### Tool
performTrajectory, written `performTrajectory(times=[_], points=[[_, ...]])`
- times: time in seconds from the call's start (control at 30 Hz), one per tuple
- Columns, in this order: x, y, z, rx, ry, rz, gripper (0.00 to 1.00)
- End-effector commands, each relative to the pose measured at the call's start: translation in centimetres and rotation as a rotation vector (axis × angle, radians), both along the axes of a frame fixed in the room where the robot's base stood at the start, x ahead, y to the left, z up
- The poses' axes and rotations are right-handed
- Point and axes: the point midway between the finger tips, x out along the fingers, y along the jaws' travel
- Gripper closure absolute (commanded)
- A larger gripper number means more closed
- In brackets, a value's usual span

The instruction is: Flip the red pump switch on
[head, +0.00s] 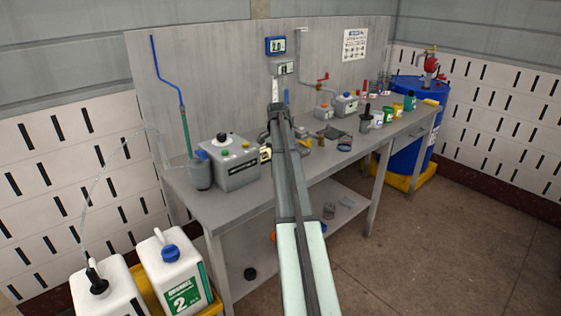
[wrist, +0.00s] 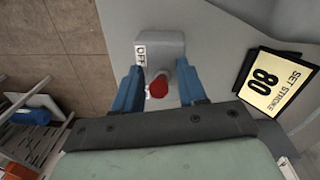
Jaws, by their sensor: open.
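In the wrist view, the red switch (wrist: 158,87) points toward the camera from a small grey box (wrist: 168,46). A white label reading OFF (wrist: 140,54) is on the box's left side. My gripper (wrist: 161,74) is open, with its two blue fingers on either side of the red switch. Gaps show between the switch and both fingers, and I cannot tell whether either touches the box. In the head view, my arm covers the middle of the bench, and I cannot make out the switch there.
A yellow SET STROKE 80 card (wrist: 270,83) lies right of the gripper. In the head view, the workbench (head: 205,203) carries a grey unit (head: 231,163) left of my arm and several bottles to its right. White jugs (head: 176,270) stand front left; a blue drum (head: 410,150) stands right.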

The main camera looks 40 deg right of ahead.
Motion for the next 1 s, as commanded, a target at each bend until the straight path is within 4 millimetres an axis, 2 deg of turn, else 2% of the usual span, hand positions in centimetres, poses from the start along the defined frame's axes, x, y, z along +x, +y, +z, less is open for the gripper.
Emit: performTrajectory(times=[0.17, 0.57, 0.83, 1.0], points=[[0.00, -0.01, 0.01, 0.000, 0.000, 0.000, 0.61], [0.00, 0.00, 0.02, 0.000, 0.000, 0.000, 0.99], [0.06, -0.15, 0.04, 0.018, 0.000, -0.001, 1.00], [0.19, -0.91, 0.21, 0.136, 0.001, -0.004, 1.00]])
